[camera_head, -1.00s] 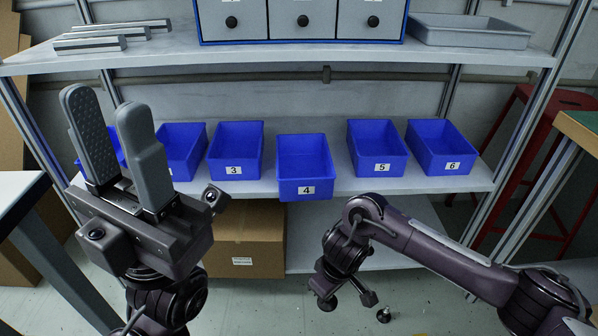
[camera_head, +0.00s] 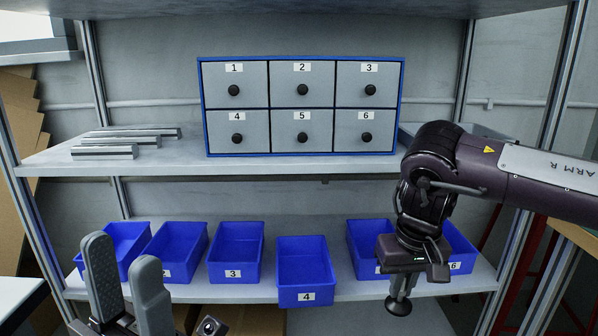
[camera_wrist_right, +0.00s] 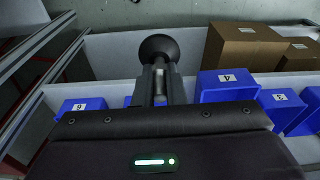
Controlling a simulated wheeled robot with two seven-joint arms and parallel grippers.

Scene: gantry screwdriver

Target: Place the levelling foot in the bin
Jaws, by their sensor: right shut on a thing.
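The levelling foot (camera_head: 398,305) has a round dark base and a short stem. My right gripper (camera_head: 400,281) is shut on it, with the base hanging below the fingers. In the right wrist view the foot's dark disc (camera_wrist_right: 158,46) sticks out beyond the closed fingers (camera_wrist_right: 160,84). The gripper is in front of bins 5 (camera_head: 366,234) and 6 (camera_head: 460,246) and partly hides both. Bin 4 (camera_head: 304,252) juts forward of the row, left of the foot, and looks empty. My left gripper (camera_head: 124,262) is open and empty at the lower left.
Blue bins 2 (camera_head: 176,246) and 3 (camera_head: 236,246) stand left of bin 4, with another at the far left (camera_head: 122,240). The upper shelf (camera_head: 250,166) holds a cabinet (camera_head: 302,106) with six drawers, metal bars (camera_head: 108,152) and a grey tray (camera_head: 478,131).

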